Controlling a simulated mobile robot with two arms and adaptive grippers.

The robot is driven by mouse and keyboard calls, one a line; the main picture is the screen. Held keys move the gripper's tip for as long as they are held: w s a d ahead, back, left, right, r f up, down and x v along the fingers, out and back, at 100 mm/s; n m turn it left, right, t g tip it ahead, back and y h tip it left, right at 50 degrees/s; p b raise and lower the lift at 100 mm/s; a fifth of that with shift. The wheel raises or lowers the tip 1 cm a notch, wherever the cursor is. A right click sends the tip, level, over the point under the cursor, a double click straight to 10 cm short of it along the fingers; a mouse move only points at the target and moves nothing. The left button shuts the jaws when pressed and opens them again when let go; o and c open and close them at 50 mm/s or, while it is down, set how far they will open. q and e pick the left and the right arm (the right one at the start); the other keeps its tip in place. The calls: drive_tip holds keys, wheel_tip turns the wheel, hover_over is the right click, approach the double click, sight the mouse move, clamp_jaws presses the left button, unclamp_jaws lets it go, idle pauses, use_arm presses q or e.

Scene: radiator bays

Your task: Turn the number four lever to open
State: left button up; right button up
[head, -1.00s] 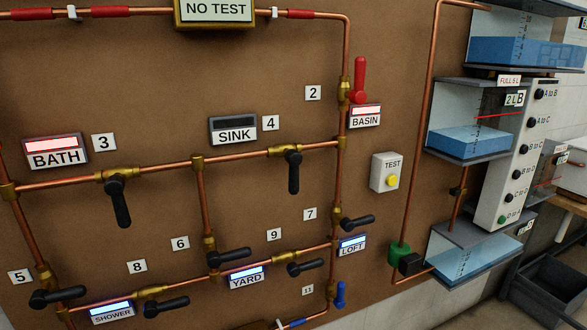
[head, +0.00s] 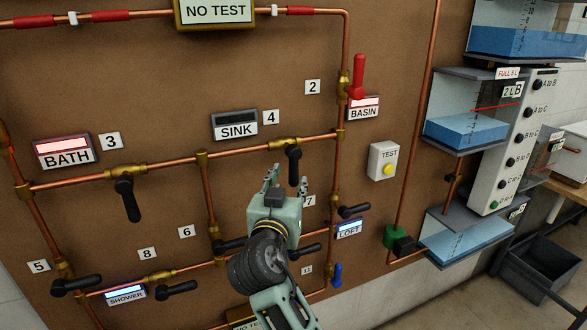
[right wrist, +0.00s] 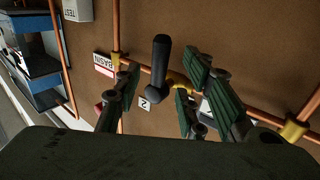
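The number four lever (head: 293,167) is a black handle on a brass valve in the copper pipe, right of the SINK sign (head: 235,126) and below the number 4 tag (head: 271,117). It hangs straight down, across the pipe. My right gripper (head: 289,178) is open, below and in front of the lever, with its fingers pointing up at it. In the right wrist view the lever (right wrist: 160,65) shows between the spread green fingers (right wrist: 158,95), with no clear contact. The SINK display is dark. My left gripper is not in view.
The red number two lever (head: 358,78) stands upright by the BASIN sign (head: 364,107). The number three lever (head: 128,200) hangs down at left. The number seven lever (head: 354,211) is right of my gripper. A TEST box (head: 383,162) and water tanks (head: 465,133) are at right.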

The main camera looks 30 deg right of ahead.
sight(293, 174)
drive_tip(key=p+x, duration=0.1)
drive_tip(key=x, duration=0.4)
drive_tip(key=shift+w+d+p, duration=0.2)
drive_tip(key=shift+p, duration=0.2)
drive_tip(key=shift+w+d, duration=0.2)
drive_tip(key=shift+w, duration=0.15)
drive_tip(key=shift+c, duration=0.2)
clamp_jaws()
